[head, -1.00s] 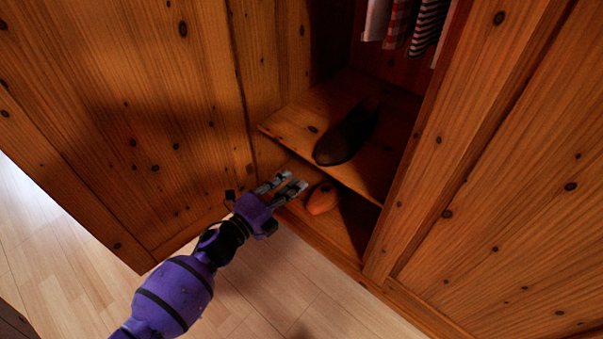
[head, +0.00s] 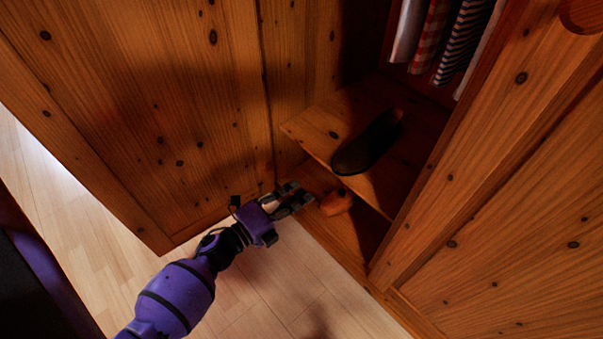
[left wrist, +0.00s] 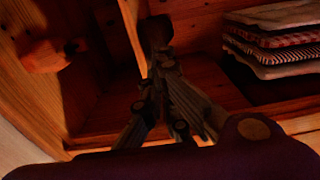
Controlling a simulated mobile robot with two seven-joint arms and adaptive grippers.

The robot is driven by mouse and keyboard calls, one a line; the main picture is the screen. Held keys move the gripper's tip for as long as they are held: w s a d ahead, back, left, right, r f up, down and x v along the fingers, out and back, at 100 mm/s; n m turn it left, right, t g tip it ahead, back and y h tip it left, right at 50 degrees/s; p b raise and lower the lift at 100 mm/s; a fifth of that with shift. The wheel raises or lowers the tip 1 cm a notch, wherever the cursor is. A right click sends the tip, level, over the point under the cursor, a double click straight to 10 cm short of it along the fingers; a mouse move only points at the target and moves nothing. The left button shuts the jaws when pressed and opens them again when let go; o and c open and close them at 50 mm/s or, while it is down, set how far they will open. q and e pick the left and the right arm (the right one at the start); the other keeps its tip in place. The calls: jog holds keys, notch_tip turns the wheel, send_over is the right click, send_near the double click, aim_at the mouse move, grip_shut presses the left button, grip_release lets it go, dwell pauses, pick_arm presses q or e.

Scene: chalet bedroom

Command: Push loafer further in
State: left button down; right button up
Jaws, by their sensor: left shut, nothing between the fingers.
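A dark loafer (head: 366,145) lies on the upper shelf board (head: 318,132) inside the wooden wardrobe. Its rounded near end is close to the shelf's front edge, and its other end points toward the back. My left gripper (head: 306,192) is shut and empty at the wardrobe opening, in front of and below the loafer, not touching it in the head view. In the left wrist view, the dark loafer (left wrist: 155,34) shows just beyond the fingertips (left wrist: 164,68); whether there is a gap cannot be told. My right gripper is not in view.
An orange-brown object (head: 336,202) sits in the lower compartment, close by my left fingertips. Striped and checked clothes (head: 436,35) hang at the back right. A wooden door panel (head: 150,110) stands at left. Light floorboards (head: 285,275) in front are clear.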

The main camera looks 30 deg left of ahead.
pick_arm(q)
jog(key=b, duration=0.2)
send_near(340, 165)
jog(key=x, duration=0.4)
jog(key=shift+w, duration=0.25)
jog(key=shift+w+d, duration=0.3)
jog(key=shift+w, duration=0.35)
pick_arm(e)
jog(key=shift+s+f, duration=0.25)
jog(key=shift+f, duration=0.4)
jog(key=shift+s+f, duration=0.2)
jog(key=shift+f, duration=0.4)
pick_arm(q)
jog(key=b+x, duration=0.1)
jog(key=x, duration=0.5)
jog(key=shift+w+d, duration=0.1)
jog(key=shift+w, duration=0.05)
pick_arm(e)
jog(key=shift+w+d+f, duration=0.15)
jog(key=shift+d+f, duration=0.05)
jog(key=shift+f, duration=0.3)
